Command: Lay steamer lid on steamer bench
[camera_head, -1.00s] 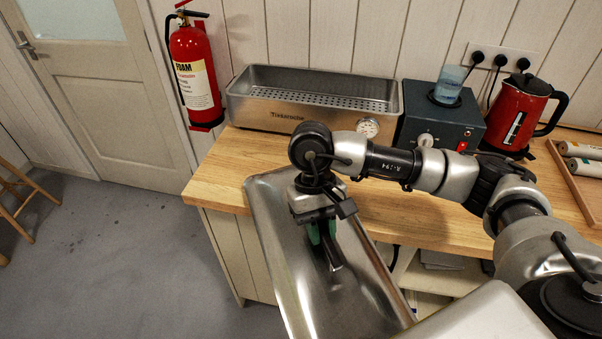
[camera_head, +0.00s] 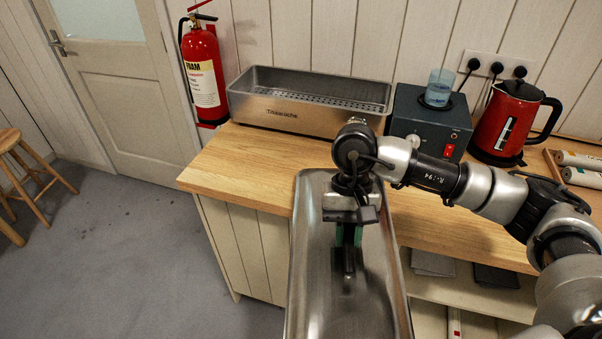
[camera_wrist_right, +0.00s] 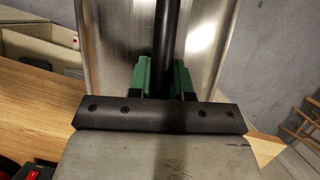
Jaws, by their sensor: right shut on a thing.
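The steamer lid (camera_head: 312,265) is a long, shiny metal cover with a dark bar handle (camera_head: 349,262). My right gripper (camera_head: 349,238) has green fingers and is shut on that handle. It holds the lid in front of and partly over the bench's front edge. In the right wrist view the green fingertips (camera_wrist_right: 161,78) sit on both sides of the dark handle, with the lid (camera_wrist_right: 117,45) beyond. The wooden bench (camera_head: 250,165) carries the open steamer (camera_head: 290,115), a long metal box with a perforated inside, at the back. My left gripper is not in view.
A dark control box (camera_head: 425,125) with a blue cup (camera_head: 439,87) stands right of the steamer. A red kettle (camera_head: 508,120) and a wooden tray with rolls (camera_head: 580,165) are farther right. Bare bench lies before the steamer. A fire extinguisher (camera_head: 204,75) hangs left.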

